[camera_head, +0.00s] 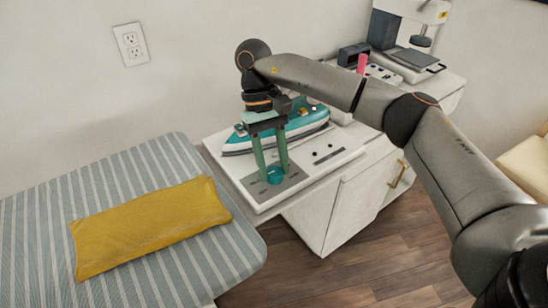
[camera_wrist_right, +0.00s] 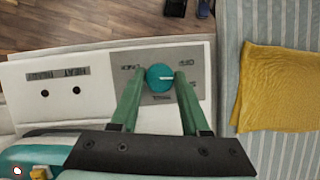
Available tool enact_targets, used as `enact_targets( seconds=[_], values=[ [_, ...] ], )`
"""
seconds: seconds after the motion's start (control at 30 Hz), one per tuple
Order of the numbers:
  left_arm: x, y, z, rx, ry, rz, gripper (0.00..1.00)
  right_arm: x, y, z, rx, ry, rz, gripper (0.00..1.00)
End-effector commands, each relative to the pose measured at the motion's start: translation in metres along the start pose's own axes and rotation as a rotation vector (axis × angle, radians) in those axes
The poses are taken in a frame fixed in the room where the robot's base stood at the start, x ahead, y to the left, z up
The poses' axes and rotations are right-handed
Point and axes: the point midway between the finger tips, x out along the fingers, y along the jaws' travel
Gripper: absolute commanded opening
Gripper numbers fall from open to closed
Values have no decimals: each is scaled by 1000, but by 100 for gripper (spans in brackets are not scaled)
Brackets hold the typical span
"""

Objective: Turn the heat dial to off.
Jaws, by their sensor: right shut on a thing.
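The heat dial is a round teal knob with a white pointer line. It sits on a grey labelled plate (camera_wrist_right: 150,58) set in a white panel. In the wrist view the dial (camera_wrist_right: 160,82) has its pointer toward the right; the labels around it are too small to read surely. In the head view the dial (camera_head: 275,179) is low between the fingertips. My right gripper (camera_head: 274,168) reaches down from above with green fingers. In the wrist view my right gripper (camera_wrist_right: 160,76) is shut on the dial, one finger on each side. My left gripper is not in view.
A teal iron (camera_head: 300,122) stands on the white unit just behind the dial. An ironing board with striped cover (camera_head: 130,172) and a yellow cloth (camera_head: 150,225) is at left. A sewing machine (camera_head: 410,20) stands at the back right.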

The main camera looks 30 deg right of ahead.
Motion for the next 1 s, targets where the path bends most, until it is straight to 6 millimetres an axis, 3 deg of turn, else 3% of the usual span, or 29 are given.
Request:
enact_targets(
  seconds=[0.5, 1.0],
  values=[
    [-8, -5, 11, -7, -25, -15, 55, 0, -3, 0, -396, 2, 165, 0],
    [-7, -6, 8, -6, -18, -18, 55, 1, -4, 0, -533, 2, 221, 0]
  ],
)
